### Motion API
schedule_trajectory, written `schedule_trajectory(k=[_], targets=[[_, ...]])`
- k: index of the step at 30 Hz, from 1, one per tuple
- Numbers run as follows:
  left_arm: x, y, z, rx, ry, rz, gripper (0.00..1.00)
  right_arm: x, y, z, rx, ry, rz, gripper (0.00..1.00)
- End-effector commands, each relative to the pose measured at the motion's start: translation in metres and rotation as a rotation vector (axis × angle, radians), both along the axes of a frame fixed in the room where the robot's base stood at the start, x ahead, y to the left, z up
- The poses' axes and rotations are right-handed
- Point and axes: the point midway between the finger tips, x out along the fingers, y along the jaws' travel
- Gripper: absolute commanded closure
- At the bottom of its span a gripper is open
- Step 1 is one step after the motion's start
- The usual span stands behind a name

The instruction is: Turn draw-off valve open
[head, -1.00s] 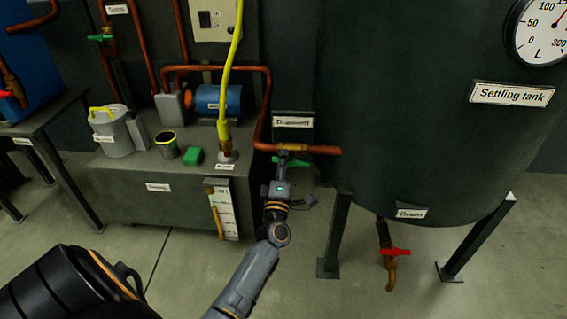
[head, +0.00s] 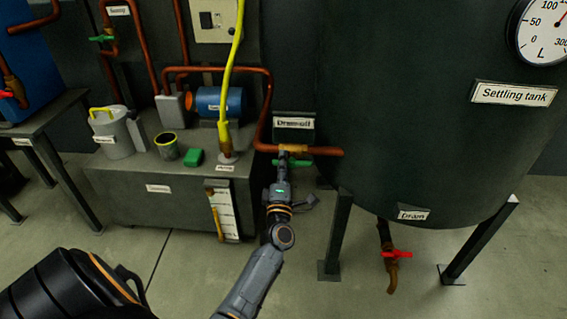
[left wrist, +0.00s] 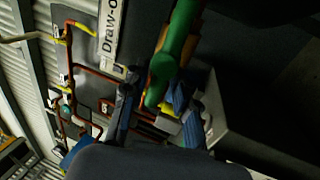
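The draw-off valve has a green handle (head: 298,163) on the copper pipe beside the settling tank, under its Draw-off label (head: 294,123). In the left wrist view the green handle (left wrist: 174,52) comes down from the top, with its rounded end near the fingers. My left gripper (head: 284,160) is at the handle in the head view and hides part of it. In the left wrist view my left gripper (left wrist: 156,100) has its fingers apart, with the handle's end between them. I cannot tell whether a finger touches it. My right gripper is not in view.
The settling tank (head: 420,130) stands on legs at the right, with a red-handled drain valve (head: 397,254) below. The floor in front is clear.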

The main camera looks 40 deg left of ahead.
Motion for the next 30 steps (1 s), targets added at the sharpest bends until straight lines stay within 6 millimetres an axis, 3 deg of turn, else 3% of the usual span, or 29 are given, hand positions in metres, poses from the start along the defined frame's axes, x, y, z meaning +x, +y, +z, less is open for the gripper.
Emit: schedule_trajectory(k=[13,24,30], targets=[[-0.008,-0.006,-0.002,0.003,0.000,-0.001,0.63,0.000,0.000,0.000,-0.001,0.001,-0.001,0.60],[-0.070,-0.043,-0.022,0.002,0.003,0.000,0.63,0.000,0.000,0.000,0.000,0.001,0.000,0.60],[-0.093,-0.057,-0.029,0.002,0.003,0.000,0.63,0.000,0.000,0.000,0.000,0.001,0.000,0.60]])
